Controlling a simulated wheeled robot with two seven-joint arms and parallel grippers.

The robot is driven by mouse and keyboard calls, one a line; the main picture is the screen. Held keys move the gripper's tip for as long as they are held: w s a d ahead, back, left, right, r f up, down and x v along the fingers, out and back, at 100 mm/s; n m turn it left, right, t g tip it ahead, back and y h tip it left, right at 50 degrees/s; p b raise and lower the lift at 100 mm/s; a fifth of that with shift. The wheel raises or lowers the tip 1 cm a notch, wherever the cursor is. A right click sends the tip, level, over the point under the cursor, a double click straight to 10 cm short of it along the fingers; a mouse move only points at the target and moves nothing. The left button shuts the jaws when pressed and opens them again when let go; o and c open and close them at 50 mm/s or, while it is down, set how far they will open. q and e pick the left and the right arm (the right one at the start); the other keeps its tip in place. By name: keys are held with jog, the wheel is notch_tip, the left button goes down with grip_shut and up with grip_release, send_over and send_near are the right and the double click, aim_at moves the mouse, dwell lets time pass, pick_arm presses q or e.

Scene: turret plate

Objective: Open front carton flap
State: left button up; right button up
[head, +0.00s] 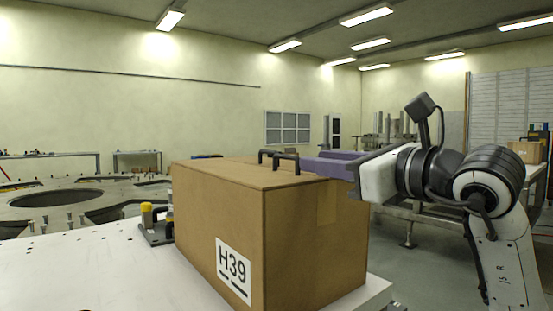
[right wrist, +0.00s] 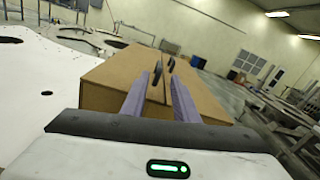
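A brown carton (head: 218,215) with a white "H39" label stands on the white surface. It also shows in the right wrist view (right wrist: 205,97). Its top looks closed, with a seam along it. Two black handles (head: 286,162) stand on the top, one on each side of the seam; they also show in the right wrist view (right wrist: 157,75). My right gripper (head: 311,160) comes in from the right, low over the carton top. Its purple fingers (right wrist: 160,78) are apart, with the handles just beyond their tips. I cannot tell any contact. My left gripper is not in view.
The white plate (head: 95,262) extends left of the carton. A small fixture with a yellow top (head: 148,213) stands beside the carton's left side. A large round-holed plate (head: 60,200) lies behind. A bench (head: 408,205) stands at the right, behind my right arm.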

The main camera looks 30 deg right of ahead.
aim_at(294, 158)
jog(key=w, duration=0.3)
jog(key=w+p, duration=0.1)
jog(key=w, duration=0.2)
jog(key=w+p, duration=0.1)
jog(key=w, duration=0.3)
jog(key=shift+a, duration=0.4)
grip_shut()
